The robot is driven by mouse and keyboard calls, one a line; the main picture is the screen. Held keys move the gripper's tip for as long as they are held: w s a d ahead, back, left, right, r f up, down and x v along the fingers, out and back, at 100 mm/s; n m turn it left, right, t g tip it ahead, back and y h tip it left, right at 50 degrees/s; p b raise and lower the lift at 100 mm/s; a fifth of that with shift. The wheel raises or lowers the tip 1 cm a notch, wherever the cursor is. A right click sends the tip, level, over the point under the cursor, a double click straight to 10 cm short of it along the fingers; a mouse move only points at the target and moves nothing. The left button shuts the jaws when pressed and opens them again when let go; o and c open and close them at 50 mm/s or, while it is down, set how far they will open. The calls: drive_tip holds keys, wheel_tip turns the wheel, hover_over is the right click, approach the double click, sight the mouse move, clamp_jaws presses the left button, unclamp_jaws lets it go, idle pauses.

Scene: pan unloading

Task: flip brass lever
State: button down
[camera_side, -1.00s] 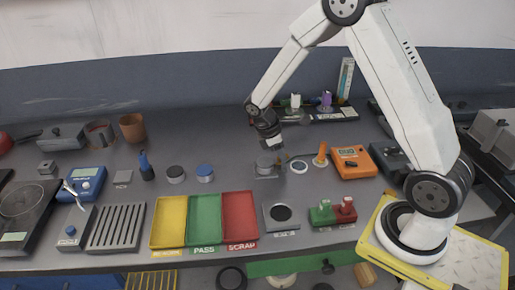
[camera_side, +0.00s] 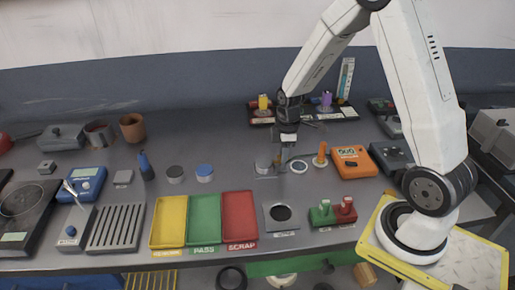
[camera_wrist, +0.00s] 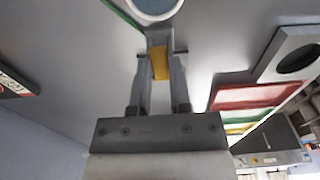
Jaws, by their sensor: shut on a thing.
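My gripper (camera_wrist: 160,55) is shut on a small yellow-brass piece, the brass lever (camera_wrist: 160,63), which shows between the two grey fingers in the wrist view. In the side view my gripper (camera_side: 284,158) points down, low over the middle of the bench. It is between a grey block with a round part (camera_side: 262,166) and a white-rimmed disc (camera_side: 299,167). A white ring with a grey-blue face (camera_wrist: 154,6) shows just beyond the fingertips in the wrist view. The lever's base and angle are hidden by the fingers.
An orange upright handle (camera_side: 321,152) and an orange meter (camera_side: 353,161) stand close on the right. Yellow, green and red trays (camera_side: 168,243) and a plate with a dark hole (camera_side: 279,230) lie toward the front. A yellow-topped fixture (camera_side: 263,103) stands behind.

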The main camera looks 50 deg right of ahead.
drive_tip(key=shift+s+t, duration=0.1)
drive_tip(key=shift+t, duration=0.2)
drive_tip(key=c, duration=0.6)
unclamp_jaws()
drive_tip(key=shift+o, duration=0.2)
drive_tip(key=shift+r, duration=0.15)
drive_tip(key=shift+s+d+r, duration=0.1)
drive_tip(key=shift+r, duration=1.15)
drive_tip(key=shift+s+d+r, duration=0.1)
drive_tip(key=shift+d+r, duration=0.05)
drive_tip(key=shift+r, duration=1.1)
drive_tip(key=shift+s+d+r, duration=0.1)
drive_tip(key=shift+r, duration=1.15)
drive_tip(key=shift+a, duration=0.1)
